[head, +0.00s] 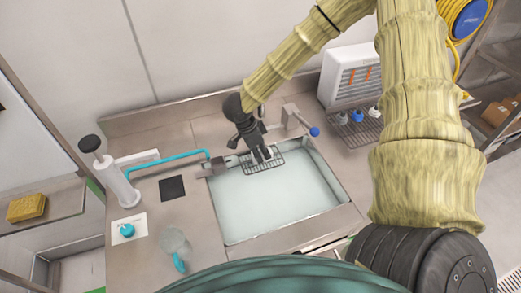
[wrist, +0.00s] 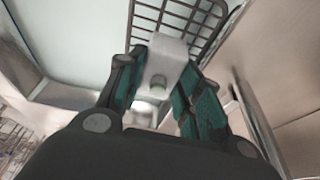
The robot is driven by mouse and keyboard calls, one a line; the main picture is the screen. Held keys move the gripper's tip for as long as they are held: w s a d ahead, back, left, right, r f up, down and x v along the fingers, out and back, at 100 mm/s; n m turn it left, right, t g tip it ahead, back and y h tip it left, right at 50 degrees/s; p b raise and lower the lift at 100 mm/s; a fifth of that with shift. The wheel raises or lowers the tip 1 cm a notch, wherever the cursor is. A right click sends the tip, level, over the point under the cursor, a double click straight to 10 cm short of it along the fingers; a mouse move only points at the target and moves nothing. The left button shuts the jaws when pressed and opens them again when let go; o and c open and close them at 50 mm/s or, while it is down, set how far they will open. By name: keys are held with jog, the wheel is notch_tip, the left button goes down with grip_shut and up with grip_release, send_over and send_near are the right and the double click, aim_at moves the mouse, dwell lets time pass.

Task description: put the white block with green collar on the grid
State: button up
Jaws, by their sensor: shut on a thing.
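My gripper (head: 262,155) is over the back edge of the sink, pointing down at a dark wire grid (head: 277,161). In the wrist view my gripper (wrist: 163,72) is shut on a white block (wrist: 170,48), with dark green finger pads on either side of it. The grid (wrist: 178,14) shows just beyond the block in the wrist view. I cannot tell whether the block touches it. In the head view the gripper mostly hides the block.
The sink (head: 285,205) is pale and open below the grid. A faucet (head: 291,115) with a blue tip stands close on the right. Small bottles stand on a rack (head: 350,143) farther right. A dark square pad (head: 172,188) and a clear jug (head: 174,243) are left of the sink.

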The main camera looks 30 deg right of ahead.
jog(key=o, duration=1.2)
jog(key=shift+c, duration=0.2)
jog(key=shift+r, duration=0.1)
jog(key=shift+a+r+b, duration=0.15)
jog(key=shift+r+b, duration=0.2)
jog(key=shift+b, duration=0.2)
jog(key=w+a+b, duration=0.3)
jog(key=a, duration=0.8)
jog(key=shift+a+r+b, duration=0.2)
jog(key=shift+a+b, duration=0.1)
jog(key=shift+a, duration=0.05)
